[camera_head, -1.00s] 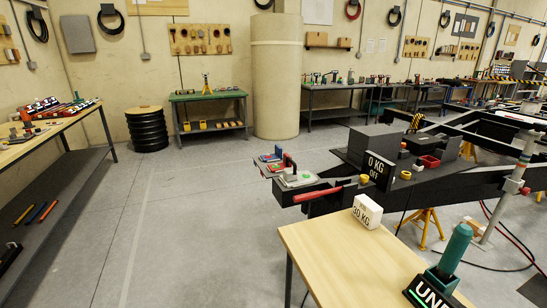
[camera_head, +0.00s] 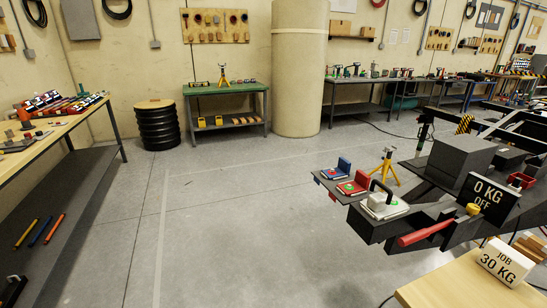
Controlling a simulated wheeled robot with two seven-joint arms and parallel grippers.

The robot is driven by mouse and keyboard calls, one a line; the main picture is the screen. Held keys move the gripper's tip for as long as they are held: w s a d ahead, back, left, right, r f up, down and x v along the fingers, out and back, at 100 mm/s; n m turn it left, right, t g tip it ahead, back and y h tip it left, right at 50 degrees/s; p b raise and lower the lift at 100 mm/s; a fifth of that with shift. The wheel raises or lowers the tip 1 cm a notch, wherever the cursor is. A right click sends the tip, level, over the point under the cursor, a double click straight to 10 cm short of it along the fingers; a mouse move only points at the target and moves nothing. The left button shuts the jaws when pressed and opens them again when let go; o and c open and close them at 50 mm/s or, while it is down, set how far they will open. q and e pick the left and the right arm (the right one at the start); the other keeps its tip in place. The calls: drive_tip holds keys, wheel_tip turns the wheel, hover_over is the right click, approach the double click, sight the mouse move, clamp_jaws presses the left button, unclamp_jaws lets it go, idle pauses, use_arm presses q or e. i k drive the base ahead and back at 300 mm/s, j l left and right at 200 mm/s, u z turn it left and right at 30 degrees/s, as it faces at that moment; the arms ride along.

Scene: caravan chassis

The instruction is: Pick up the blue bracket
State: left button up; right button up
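A small blue L-shaped piece (camera_head: 339,168), which looks like the blue bracket, sits at the far-left end of the dark chassis (camera_head: 370,227), with one side standing upright. A similar red piece (camera_head: 360,182) is right beside it, to its front right. A light grey block with a dark handle (camera_head: 384,207) sits nearer on the same chassis end. Neither of my grippers is in view.
A wooden table (camera_head: 465,285) with a white 30 KG block (camera_head: 506,262) is at the lower right. A workbench (camera_head: 50,135) stands on the left and a green table (camera_head: 226,90) at the back. The grey floor (camera_head: 235,215) between is clear.

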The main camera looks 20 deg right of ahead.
sight(343, 169)
drive_tip(key=i+z, duration=0.2)
drive_tip(key=i, duration=0.2)
drive_tip(key=i+j+z, duration=0.25)
drive_tip(key=i, duration=0.2)
drive_tip(key=i+j+z, duration=0.2)
drive_tip(key=i, duration=0.2)
drive_tip(key=i+j+z, duration=0.2)
drive_tip(key=i, duration=0.2)
